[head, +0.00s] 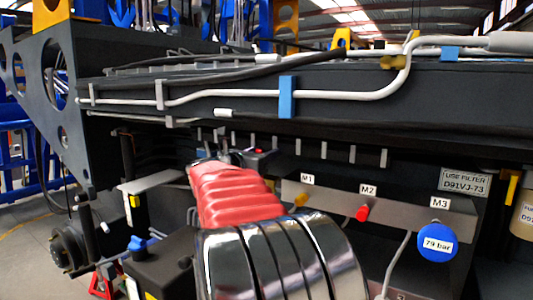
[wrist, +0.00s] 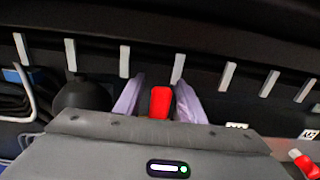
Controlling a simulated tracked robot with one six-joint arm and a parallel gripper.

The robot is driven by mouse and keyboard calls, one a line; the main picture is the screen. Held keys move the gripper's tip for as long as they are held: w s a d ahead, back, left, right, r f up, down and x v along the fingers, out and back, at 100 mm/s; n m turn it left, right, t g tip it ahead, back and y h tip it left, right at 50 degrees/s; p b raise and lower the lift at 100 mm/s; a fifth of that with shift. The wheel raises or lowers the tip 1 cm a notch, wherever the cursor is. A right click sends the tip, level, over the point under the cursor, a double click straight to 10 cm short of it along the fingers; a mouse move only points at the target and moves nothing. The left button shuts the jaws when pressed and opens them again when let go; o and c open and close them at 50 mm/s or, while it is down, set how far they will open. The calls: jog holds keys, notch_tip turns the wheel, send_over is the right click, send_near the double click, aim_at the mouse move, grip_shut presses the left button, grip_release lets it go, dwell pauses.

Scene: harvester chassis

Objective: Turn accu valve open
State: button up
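A red handle (wrist: 160,102), which looks like the accu valve's, stands upright in the middle of the wrist view. My gripper (wrist: 160,85) has one pale purple finger on each side of it. The fingers are apart, with a narrow dark gap between each finger and the handle, so it looks open around the handle without closing on it. The handle's lower part is hidden behind the grey wrist housing. In the head view my gripper (head: 222,157) is small, beyond my red arm, under the beam; the valve cannot be made out clearly there.
A metal manifold (head: 400,207) to the right carries a brass M1 fitting (head: 301,199), a red M2 fitting (head: 362,212) and a blue 79 bar gauge (head: 437,242). A dark beam (head: 230,105) runs above. A dark rounded body (wrist: 82,92) sits left of the fingers.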

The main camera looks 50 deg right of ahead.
jog(key=shift+c, duration=0.5)
grip_shut()
